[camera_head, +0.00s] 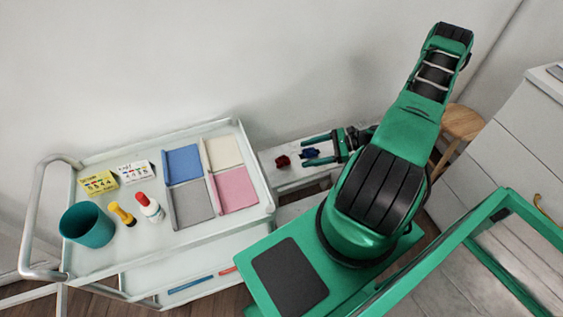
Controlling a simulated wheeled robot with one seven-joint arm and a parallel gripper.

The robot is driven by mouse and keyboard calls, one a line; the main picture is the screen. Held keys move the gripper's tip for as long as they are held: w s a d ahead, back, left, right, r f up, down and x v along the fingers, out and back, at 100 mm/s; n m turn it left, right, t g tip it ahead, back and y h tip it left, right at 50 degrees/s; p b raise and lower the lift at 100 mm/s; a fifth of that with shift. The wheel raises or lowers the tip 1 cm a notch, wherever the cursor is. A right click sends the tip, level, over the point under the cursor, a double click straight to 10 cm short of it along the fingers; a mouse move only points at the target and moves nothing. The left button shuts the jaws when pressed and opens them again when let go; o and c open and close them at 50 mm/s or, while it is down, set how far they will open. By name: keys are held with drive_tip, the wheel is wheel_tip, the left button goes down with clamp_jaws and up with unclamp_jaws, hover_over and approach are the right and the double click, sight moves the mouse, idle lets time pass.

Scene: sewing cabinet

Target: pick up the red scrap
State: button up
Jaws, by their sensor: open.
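The red scrap (282,161) is a small dark red crumpled piece on the white surface (290,178) just right of the cart. A dark blue scrap (309,153) lies close to its right. My gripper (307,152) is open, with its two green fingers pointing left. The fingers reach over or beside the blue scrap, and I cannot tell their height above it. The red scrap is just left of the fingertips, apart from them and not between them.
A white cart (255,213) holds a tray of coloured squares (203,168), a teal cup (88,224), two small bottles and small cards. A wooden stool (462,122) stands behind my arm. A green-framed glass case (440,262) is at the lower right.

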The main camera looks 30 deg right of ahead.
sight(283, 160)
drive_tip(key=shift+s+x, duration=0.15)
drive_tip(key=shift+x, duration=1.85)
drive_tip(key=shift+s+x, duration=0.1)
drive_tip(key=shift+x, duration=1.9)
drive_tip(key=shift+a, duration=0.15)
drive_tip(key=c, duration=1.4)
drive_tip(key=shift+f, duration=0.1)
